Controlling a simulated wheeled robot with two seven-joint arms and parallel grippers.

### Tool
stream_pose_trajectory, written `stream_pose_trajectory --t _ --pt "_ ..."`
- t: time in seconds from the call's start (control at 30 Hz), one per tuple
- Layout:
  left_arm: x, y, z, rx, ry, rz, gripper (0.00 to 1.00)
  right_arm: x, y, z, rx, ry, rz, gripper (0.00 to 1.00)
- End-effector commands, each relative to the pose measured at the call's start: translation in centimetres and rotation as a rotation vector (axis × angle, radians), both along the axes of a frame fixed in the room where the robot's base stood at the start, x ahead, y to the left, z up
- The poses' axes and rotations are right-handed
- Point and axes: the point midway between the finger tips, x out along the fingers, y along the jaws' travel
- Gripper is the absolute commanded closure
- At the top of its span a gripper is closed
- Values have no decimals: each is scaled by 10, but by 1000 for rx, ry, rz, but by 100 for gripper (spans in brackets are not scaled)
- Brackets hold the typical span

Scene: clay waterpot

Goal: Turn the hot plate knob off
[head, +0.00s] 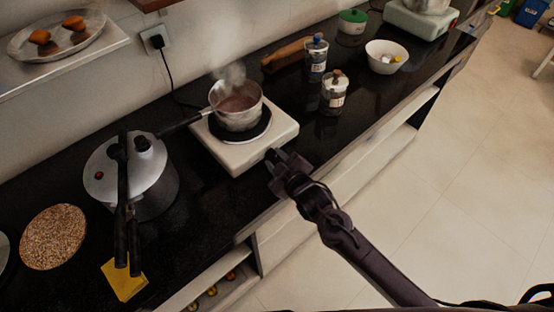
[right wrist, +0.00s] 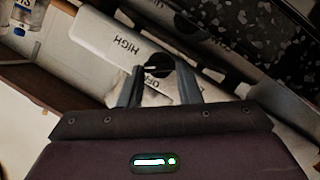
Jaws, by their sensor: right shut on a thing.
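The white hot plate (head: 232,152) stands on the black counter, with a steaming saucepan (head: 236,110) of brown liquid on its dark burner. My right gripper (head: 277,158) is at the front side of the hot plate and hides the knob in the head view. In the right wrist view, the dark round knob (right wrist: 160,68) sits between the fingertips of my right gripper (right wrist: 160,77), which is shut on it. A pale pointer mark on the knob faces left in that view. The words HIGH and OFF show beside it. My left gripper is not in view.
A pressure cooker (head: 132,180) stands left of the hot plate, near the saucepan's handle. Two jars (head: 334,94) and a white bowl (head: 386,57) stand to the right. A yellow cloth (head: 124,282) lies near the front edge. The floor (head: 430,180) in front is clear.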

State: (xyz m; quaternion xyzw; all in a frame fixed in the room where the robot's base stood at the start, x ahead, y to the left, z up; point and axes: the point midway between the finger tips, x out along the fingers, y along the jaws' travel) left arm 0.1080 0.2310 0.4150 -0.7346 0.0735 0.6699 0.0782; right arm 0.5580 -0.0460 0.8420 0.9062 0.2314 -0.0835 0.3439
Motion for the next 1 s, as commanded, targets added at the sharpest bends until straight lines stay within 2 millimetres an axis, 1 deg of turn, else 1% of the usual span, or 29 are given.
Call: stream_pose_trajectory --t 0.13,0.17,0.3,0.57,0.67,0.77,1.0 --pt "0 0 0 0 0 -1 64 0 0 0 1 1 0 92" --pt "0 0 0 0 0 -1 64 0 0 0 1 1 0 67" --pt "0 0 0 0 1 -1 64 0 0 0 2 1 0 48" --pt "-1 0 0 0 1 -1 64 0 0 0 3 2 0 47" --pt "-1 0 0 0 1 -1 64 -4 -2 1 2 3 0 47" --pt "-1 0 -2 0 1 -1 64 -15 -6 4 3 3 1 47" --pt "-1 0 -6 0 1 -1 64 -50 -21 16 2 3 2 47"
